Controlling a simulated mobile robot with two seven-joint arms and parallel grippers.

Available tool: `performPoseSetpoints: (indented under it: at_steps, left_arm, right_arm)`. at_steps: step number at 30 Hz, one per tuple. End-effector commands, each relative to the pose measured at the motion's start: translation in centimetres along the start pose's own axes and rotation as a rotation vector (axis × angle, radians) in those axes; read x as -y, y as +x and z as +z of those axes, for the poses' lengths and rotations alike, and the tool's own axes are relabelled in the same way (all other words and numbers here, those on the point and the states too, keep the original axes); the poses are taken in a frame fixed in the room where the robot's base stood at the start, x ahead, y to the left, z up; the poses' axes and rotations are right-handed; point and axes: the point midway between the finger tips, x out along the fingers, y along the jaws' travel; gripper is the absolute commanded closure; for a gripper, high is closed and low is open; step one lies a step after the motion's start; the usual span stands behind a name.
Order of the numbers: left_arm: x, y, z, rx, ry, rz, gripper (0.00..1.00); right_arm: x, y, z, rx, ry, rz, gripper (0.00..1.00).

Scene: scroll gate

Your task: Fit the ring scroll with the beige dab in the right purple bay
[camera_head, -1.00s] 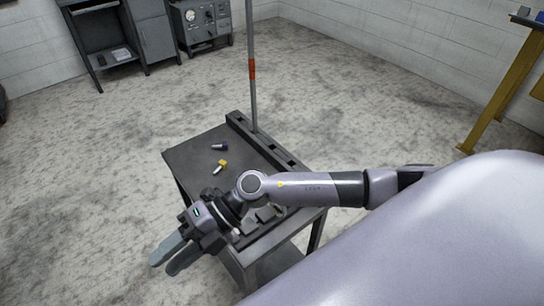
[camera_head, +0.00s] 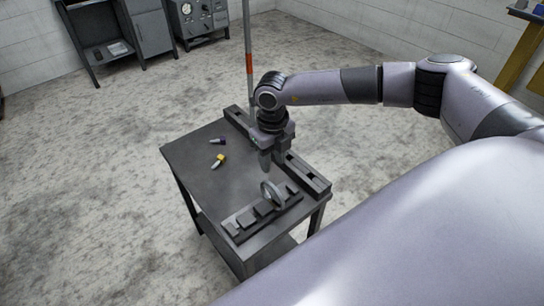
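My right gripper (camera_head: 265,168) points down over the right side of the dark table. Its fingers overlap in this view, so whether they are open is unclear. A grey ring (camera_head: 270,193) stands upright at a dark slotted rack (camera_head: 243,220), just below the fingertips in the picture; I cannot tell whether they touch. A small purple-ended piece (camera_head: 218,141) and a yellow-ended piece (camera_head: 218,160) lie on the table to the left. No beige dab or purple bay can be made out. My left gripper is not in view.
The table top (camera_head: 195,170) is clear at its left. A dark raised rail (camera_head: 308,175) runs along its far right edge, partly behind my arm. A grey pole with a red band (camera_head: 248,66) rises behind it. A yellow-legged stand (camera_head: 522,55) is at the far right.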

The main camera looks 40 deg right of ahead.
Motion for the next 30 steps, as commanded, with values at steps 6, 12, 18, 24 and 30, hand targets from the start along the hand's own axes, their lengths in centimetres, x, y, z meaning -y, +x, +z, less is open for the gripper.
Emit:
performPoseSetpoints:
  at_steps: [6, 12, 18, 24, 30]
  left_arm:
    - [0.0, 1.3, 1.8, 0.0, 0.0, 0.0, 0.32]
    - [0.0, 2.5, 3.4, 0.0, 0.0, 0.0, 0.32]
    - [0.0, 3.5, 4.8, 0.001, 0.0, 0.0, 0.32]
    - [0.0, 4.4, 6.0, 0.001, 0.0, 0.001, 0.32]
    - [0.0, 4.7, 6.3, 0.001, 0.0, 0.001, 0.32]
  right_arm:
    - [-0.1, 2.9, 0.0, -0.001, -0.001, 0.002, 0.62]
    - [-0.1, 5.3, 0.0, -0.001, -0.001, 0.002, 0.62]
    - [-0.1, 7.7, 0.0, 0.0, -0.001, 0.004, 0.62]
    - [-0.2, 9.8, 0.0, -0.001, -0.002, 0.004, 0.62]
    - [-0.2, 10.6, 0.0, 0.0, -0.002, 0.004, 0.62]
